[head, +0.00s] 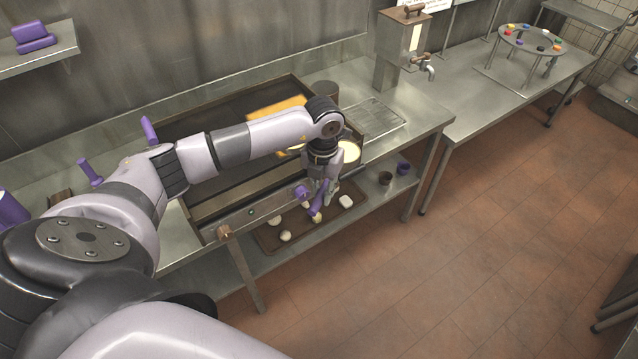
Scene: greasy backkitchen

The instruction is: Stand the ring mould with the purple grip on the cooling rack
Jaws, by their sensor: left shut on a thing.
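My left gripper (327,192) points down at the front right edge of the griddle (225,190). It is shut on a purple grip (317,203), which hangs tilted below the fingers. I take this for the ring mould's grip; its ring is not clear, hidden or too small to tell. The cooling rack (372,118), a flat wire grid, lies on the steel counter right of the griddle, behind and to the right of the gripper. It looks empty. My right gripper is out of view.
A round pale-topped thing (350,152) sits just right of the gripper. A yellow slab (275,109) lies on the griddle, partly behind my arm. A dispenser (405,45) stands behind the rack. A tray (272,238) with several pale pieces is on the lower shelf.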

